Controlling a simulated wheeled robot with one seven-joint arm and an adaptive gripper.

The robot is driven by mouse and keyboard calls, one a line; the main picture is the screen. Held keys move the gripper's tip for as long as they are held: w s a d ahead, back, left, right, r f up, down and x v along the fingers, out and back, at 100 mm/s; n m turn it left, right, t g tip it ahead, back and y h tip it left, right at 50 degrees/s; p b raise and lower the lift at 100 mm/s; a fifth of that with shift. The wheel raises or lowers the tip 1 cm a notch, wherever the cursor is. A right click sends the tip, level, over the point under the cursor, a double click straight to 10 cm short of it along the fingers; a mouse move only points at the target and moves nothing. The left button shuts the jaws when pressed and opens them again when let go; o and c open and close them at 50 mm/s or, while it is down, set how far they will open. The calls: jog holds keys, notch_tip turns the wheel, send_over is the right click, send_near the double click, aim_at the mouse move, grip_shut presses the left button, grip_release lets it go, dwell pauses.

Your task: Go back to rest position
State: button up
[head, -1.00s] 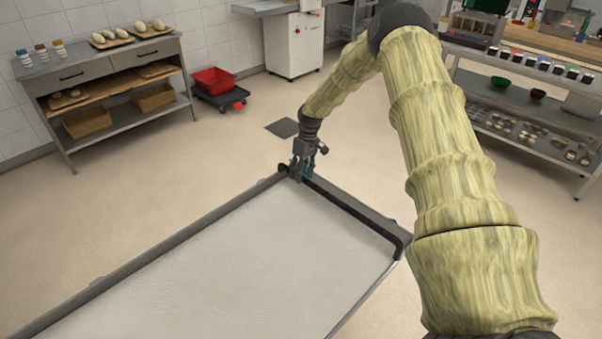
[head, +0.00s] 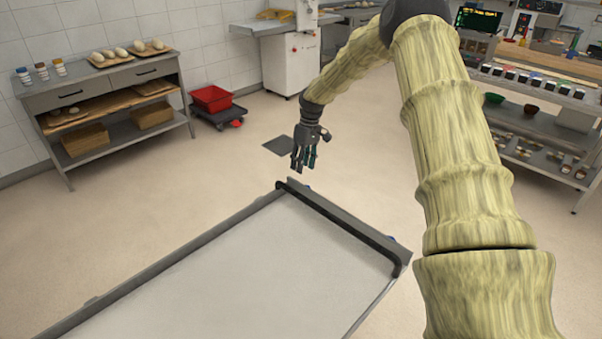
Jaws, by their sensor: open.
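My gripper (head: 303,167) hangs from my arm in the middle of the head view, fingers pointing down, open and empty. It is above and just beyond the far left corner of a flat pale loader surface (head: 235,280). A gap shows between the fingertips and that corner. A black bar (head: 345,228) runs along the far end of the surface, and the gripper is apart from it. My arm covers part of the right side of the view.
A grey bench (head: 105,95) with loaves and bottles stands at the left wall. A red crate (head: 211,98) sits on a low dolly. A white machine (head: 291,62) stands at the back and a shelf unit (head: 535,125) at the right.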

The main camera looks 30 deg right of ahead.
jog(key=shift+r, duration=0.45)
jog(key=shift+d, duration=0.1)
